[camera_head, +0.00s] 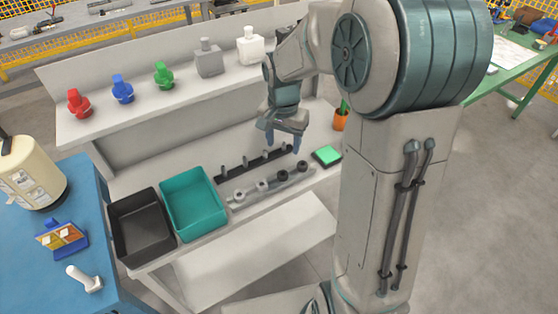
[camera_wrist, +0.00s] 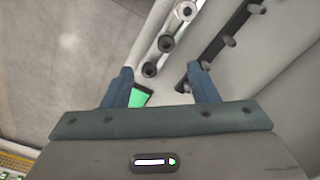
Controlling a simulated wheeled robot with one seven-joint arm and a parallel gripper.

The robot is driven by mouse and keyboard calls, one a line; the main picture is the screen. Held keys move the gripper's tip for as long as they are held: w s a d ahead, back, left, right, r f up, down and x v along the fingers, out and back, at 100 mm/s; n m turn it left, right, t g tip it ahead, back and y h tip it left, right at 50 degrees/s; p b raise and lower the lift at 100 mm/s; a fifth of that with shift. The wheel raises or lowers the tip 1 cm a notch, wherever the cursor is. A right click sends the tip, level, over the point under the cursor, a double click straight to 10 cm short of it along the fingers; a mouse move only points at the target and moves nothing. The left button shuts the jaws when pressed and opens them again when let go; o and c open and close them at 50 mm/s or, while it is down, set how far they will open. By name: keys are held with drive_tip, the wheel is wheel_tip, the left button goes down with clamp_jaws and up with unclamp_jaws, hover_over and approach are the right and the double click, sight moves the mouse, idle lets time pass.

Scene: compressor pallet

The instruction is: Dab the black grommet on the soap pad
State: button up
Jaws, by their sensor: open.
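Two black grommets sit on the grey rail, one (camera_head: 282,176) nearer the middle and one (camera_head: 302,166) at its right end. They also show in the wrist view, as one ring (camera_wrist: 166,43) and another (camera_wrist: 149,69). The soap pad (camera_head: 327,156) is a green square in a dark holder, right of the rail. In the wrist view the green pad (camera_wrist: 138,97) is partly hidden by my left finger and the gripper body. My gripper (camera_head: 283,144) is open and empty, pointing down above the bench behind the rail. Its fingers (camera_wrist: 160,70) are apart from the grommets.
The grey rail (camera_head: 274,187) also bears two pale grommets at its left. A dark rail with pegs (camera_head: 236,167) lies behind it. Teal (camera_head: 193,205) and black (camera_head: 140,230) bins stand left. An orange cup (camera_head: 341,120) stands behind the pad. Coloured fittings line the upper shelf (camera_head: 140,102).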

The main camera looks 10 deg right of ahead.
drive_tip(key=w+f, duration=0.1)
drive_tip(key=w, duration=0.1)
drive_tip(key=m, duration=0.1)
hover_over(282, 172)
drive_tip(key=s, duration=0.1)
drive_tip(key=f, duration=0.6)
drive_tip(key=f+p, duration=0.1)
drive_tip(key=f, duration=0.2)
drive_tip(key=shift+s+a+f, duration=0.1)
drive_tip(key=shift+s+a, duration=0.1)
drive_tip(key=shift+a, duration=0.15)
drive_tip(key=shift+d+f+p, duration=0.1)
drive_tip(key=shift+f+p, duration=0.5)
drive_tip(key=shift+f, duration=2)
drive_tip(key=c, duration=1)
